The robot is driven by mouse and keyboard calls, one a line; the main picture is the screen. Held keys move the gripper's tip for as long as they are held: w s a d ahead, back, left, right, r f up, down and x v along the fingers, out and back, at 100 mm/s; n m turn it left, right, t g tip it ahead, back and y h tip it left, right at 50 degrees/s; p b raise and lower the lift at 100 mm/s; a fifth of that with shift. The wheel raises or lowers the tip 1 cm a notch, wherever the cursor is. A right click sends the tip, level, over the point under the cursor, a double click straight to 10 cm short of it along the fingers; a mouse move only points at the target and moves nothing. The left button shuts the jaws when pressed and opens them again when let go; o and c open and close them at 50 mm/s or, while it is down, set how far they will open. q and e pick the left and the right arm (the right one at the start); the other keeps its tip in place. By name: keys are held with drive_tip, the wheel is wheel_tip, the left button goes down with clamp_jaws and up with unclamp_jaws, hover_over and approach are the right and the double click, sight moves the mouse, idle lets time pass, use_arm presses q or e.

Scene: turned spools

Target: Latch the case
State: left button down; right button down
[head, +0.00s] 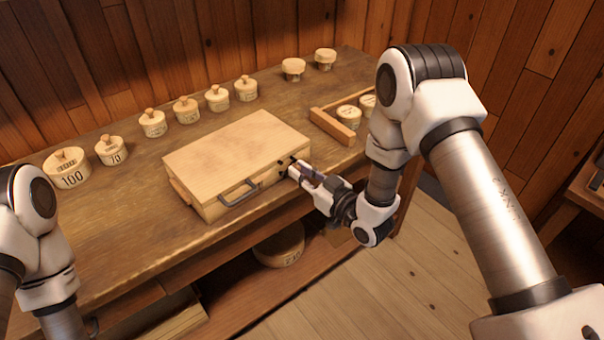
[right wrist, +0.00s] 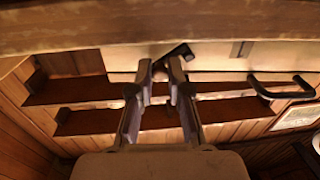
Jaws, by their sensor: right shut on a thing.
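The case (head: 235,150) is a pale wooden box lying on the bench, its lid down. A dark handle (head: 239,192) is on its front, and it also shows in the right wrist view (right wrist: 282,90). Small dark latch hardware (head: 281,163) sits on the front near the right corner. My right gripper (head: 296,172) is at that corner, its fingers pointing at the case front. In the right wrist view its fingertips (right wrist: 161,66) are close together at a dark latch piece (right wrist: 178,52), which they partly hide. My left gripper is out of view; only my left arm shows.
Several lidded round wooden boxes (head: 153,123) stand along the back of the bench (head: 120,215). A wooden tray (head: 333,127) with round boxes is right of the case. A lower shelf (head: 270,285) holds another round box (head: 280,245). Bare bench top lies left of the case.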

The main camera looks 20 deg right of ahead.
drive_tip(key=n, duration=0.1)
drive_tip(key=n+b, duration=0.1)
drive_tip(key=n, duration=0.1)
drive_tip(key=r+n+b, duration=0.1)
drive_tip(key=n, duration=0.1)
drive_tip(key=shift+s+a, duration=0.15)
drive_tip(key=shift+a, duration=0.2)
drive_tip(key=shift+s+a+r+n+b, duration=0.15)
drive_tip(key=shift+n+b, duration=0.3)
drive_tip(key=shift+n, duration=0.5)
drive_tip(key=shift+a+r+n+b, duration=0.2)
drive_tip(key=shift+n+b, duration=0.2)
drive_tip(key=shift+n, duration=0.5)
drive_tip(key=shift+s+a+r+n+b, duration=0.15)
drive_tip(key=shift+n+b, duration=0.3)
drive_tip(key=shift+n, duration=0.5)
drive_tip(key=shift+r, duration=0.1)
drive_tip(key=c, duration=1.1)
unclamp_jaws()
drive_tip(key=v, duration=1.2)
